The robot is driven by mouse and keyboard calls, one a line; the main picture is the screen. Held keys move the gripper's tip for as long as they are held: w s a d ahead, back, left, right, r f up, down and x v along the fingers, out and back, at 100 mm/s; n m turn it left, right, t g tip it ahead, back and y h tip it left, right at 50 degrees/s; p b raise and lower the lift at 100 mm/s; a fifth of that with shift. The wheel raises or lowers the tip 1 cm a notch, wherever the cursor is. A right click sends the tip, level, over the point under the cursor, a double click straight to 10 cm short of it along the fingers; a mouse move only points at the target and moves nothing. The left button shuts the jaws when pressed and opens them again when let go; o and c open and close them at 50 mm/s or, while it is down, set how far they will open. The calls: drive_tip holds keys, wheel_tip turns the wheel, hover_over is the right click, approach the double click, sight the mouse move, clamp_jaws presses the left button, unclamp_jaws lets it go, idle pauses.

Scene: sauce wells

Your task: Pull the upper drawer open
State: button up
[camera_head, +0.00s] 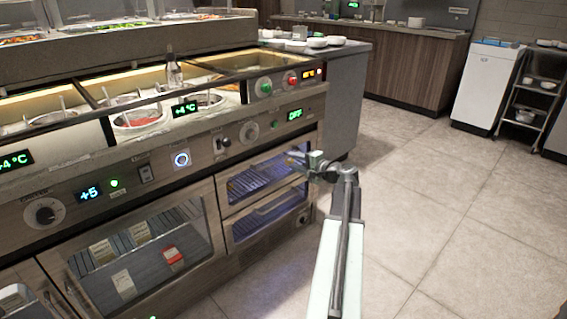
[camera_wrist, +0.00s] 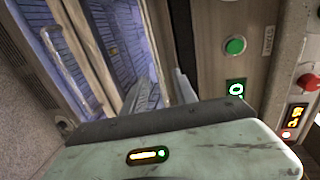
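The upper drawer (camera_head: 262,176) has a glass front with a lit wire rack behind it. It sits at the right end of the counter front, above a similar lower drawer (camera_head: 262,217), and looks shut. My gripper (camera_head: 298,156) is at the upper drawer's right end, close to its front. In the wrist view the picture is turned sideways. There the two fingers (camera_wrist: 166,80) stand apart in front of the upper drawer (camera_wrist: 125,35). I see nothing clearly between them. The upper drawer's handle is not clear, and I cannot tell whether the fingers touch it.
The lower drawer's bar handle (camera_wrist: 65,65) shows at left in the wrist view. A control panel (camera_head: 250,130) with a knob and green display is above the drawers. A wide glass door (camera_head: 140,250) is to their left. Open tiled floor (camera_head: 440,230) lies to the right.

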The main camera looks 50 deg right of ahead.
sight(285, 158)
drive_tip(key=w, duration=0.2)
drive_tip(key=w+f, duration=0.1)
drive_tip(key=w, duration=0.1)
drive_tip(key=w+b, duration=0.1)
drive_tip(key=w, duration=0.1)
drive_tip(key=shift+w+d+f, duration=0.1)
drive_tip(key=shift+d+f, duration=0.1)
drive_tip(key=shift+d, duration=0.15)
clamp_jaws()
idle(0.8)
